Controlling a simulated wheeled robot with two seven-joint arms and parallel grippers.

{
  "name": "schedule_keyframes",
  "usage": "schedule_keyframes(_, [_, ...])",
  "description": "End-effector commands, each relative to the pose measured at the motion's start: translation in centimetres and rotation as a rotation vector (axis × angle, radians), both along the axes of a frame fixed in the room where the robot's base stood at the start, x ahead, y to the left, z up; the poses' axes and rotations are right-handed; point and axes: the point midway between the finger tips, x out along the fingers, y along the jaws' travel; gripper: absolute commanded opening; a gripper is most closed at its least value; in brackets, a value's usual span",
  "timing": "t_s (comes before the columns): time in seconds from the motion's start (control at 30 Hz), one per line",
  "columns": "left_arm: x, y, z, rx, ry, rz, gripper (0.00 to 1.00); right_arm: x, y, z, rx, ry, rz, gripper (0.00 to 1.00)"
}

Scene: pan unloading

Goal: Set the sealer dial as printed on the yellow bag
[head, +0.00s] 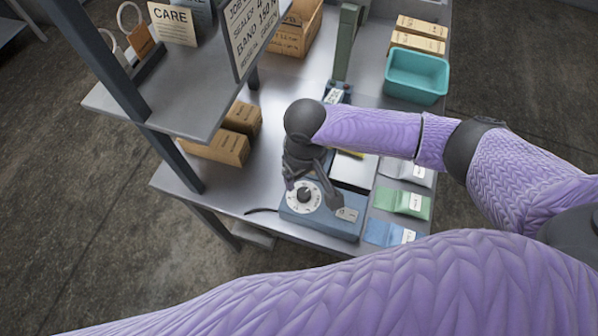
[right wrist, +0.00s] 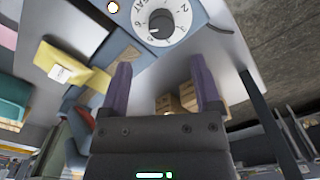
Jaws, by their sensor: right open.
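The blue sealer (head: 322,222) sits at the front edge of the bench. Its white dial (head: 303,198) has a black knob (head: 305,194); the dial and knob (right wrist: 160,22) also show in the right wrist view, with printed numbers around the knob. The pointer setting is not clear to me. The yellow bag (right wrist: 65,66) lies beside the sealer in the right wrist view, its print unreadable; in the head view my right arm hides most of it. My right gripper (head: 313,190) is open above the dial, its fingers apart and empty (right wrist: 160,64). My left gripper is out of view.
Green (head: 398,204) and blue (head: 381,233) bags lie right of the sealer. A teal bin (head: 416,75) stands at the back right. Cardboard boxes (head: 216,148) stand on the left. A shelf (head: 178,100) on dark posts and a sign (head: 255,32) overhang the bench's left side.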

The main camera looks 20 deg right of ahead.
Motion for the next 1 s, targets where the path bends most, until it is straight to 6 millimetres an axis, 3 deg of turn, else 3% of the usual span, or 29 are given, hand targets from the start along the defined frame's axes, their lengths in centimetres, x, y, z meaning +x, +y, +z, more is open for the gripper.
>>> schedule_keyframes(0.1, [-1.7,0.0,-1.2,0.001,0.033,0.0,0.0,0.3,0.0,-3.5,-0.001,0.005,0.0,0.81])
schedule_keyframes(0.23, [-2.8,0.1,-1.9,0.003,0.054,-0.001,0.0,0.6,0.0,-5.9,0.0,0.006,0.001,0.81])
schedule_keyframes(0.43, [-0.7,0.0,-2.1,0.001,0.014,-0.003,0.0,0.7,0.1,-7.1,0.002,0.005,0.003,0.81])
schedule_keyframes(0.6, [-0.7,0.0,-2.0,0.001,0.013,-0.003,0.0,0.6,0.1,-7.0,0.002,0.005,0.003,0.81])
schedule_keyframes(0.67, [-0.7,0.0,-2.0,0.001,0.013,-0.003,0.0,0.6,0.1,-7.0,0.002,0.005,0.003,0.71])
schedule_keyframes(1.0, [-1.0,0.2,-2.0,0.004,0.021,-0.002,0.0,0.6,0.0,-7.0,0.001,0.006,0.003,0.0])
